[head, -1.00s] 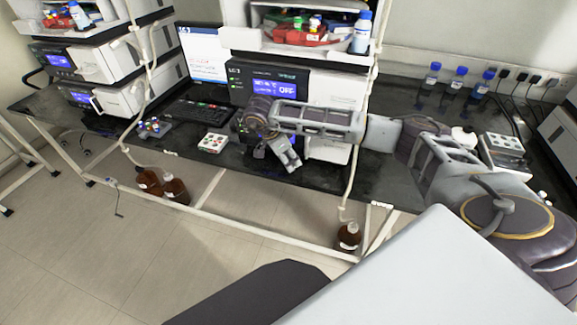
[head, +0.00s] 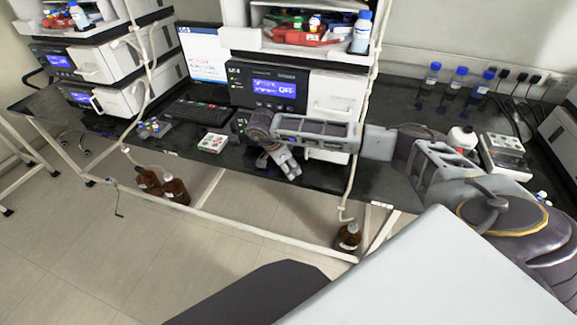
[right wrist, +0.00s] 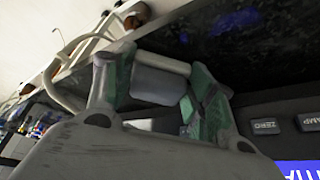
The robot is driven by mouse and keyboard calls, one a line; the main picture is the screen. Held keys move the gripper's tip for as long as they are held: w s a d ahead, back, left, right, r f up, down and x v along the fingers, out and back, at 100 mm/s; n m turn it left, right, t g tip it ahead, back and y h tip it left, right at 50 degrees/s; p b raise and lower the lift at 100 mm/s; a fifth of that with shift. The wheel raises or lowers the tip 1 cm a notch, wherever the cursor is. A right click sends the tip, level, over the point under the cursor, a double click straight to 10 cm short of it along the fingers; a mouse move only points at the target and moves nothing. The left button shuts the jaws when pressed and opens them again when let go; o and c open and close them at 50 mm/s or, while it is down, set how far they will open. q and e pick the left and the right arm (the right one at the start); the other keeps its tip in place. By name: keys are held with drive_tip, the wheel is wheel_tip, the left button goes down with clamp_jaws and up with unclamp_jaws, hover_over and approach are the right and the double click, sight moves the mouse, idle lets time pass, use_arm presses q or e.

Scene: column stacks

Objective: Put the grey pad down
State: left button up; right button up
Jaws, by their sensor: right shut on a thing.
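My right gripper (head: 284,166) is over the front part of the black bench (head: 330,178), in front of the stacked instrument with the blue display. In the right wrist view the gripper (right wrist: 158,72) has its green-lined fingers on either side of a small grey pad (right wrist: 158,84) and is shut on it. In the head view I cannot tell the pad apart from the grey fingers. The wrist view shows the dark bench surface close by; whether the pad touches it I cannot tell. My left gripper is not in view.
A white tray with coloured caps (head: 213,143) and a small vial rack (head: 154,128) lie left of the gripper. The instrument (head: 268,88) stands behind it. A pale tube (head: 354,160) hangs to its right. Brown bottles (head: 176,190) stand below the bench.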

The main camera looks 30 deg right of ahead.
drive_tip(key=shift+f, duration=0.1)
drive_tip(key=o, duration=0.7)
drive_tip(key=v, duration=1.2)
idle(0.8)
